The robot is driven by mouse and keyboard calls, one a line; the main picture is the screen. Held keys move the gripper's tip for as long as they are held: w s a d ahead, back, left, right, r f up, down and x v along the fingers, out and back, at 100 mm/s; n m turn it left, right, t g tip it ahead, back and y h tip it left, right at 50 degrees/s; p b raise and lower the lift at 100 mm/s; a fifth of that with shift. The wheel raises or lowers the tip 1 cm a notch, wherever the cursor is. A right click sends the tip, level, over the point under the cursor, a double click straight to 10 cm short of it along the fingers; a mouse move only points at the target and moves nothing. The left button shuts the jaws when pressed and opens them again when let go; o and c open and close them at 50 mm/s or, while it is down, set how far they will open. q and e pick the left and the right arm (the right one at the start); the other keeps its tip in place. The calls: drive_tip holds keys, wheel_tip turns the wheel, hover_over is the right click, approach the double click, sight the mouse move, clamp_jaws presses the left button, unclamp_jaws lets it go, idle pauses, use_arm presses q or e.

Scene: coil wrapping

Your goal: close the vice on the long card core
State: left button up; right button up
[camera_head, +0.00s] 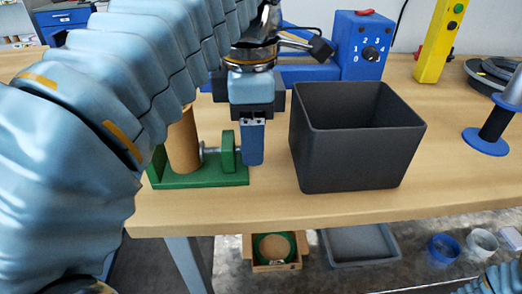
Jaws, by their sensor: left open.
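The green vice (205,176) stands on the wooden table, left of centre. The tan card core (183,143) stands upright in it, and my left arm covers its upper part and left side. Whether a finger touches the plate is unclear. My right gripper is out of view.
A dark grey bin (352,150) stands close to the right of my left gripper. Behind are a blue machine with a dial (362,48) and a yellow post with buttons (440,40). A blue-flanged spool (486,140) is at the right. Bare table lies along the front edge.

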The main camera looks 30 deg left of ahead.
use_arm(q)
drive_tip(key=shift+s+d+f+t+y+b, duration=0.2)
drive_tip(key=shift+s+f+t+y+b, duration=0.15)
drive_tip(key=shift+f+t+b, duration=0.3)
drive_tip(key=shift+d+r+t+y+b, duration=0.1)
drive_tip(key=shift+r+t+y+b, duration=0.2)
drive_tip(key=shift+t+b, duration=0.2)
drive_tip(key=shift+r, duration=0.25)
drive_tip(key=t+y+b, duration=0.1)
drive_tip(key=b, duration=0.1)
drive_tip(key=f+t+y+b, duration=0.1)
drive_tip(key=b, duration=0.2)
drive_tip(key=shift+s+d+t, duration=0.15)
drive_tip(key=shift+s+t, duration=0.15)
drive_tip(key=shift+t, duration=0.05)
drive_tip(key=shift+r+t, duration=0.1)
drive_tip(key=shift+t, duration=0.2)
drive_tip(key=shift+r, duration=0.25)
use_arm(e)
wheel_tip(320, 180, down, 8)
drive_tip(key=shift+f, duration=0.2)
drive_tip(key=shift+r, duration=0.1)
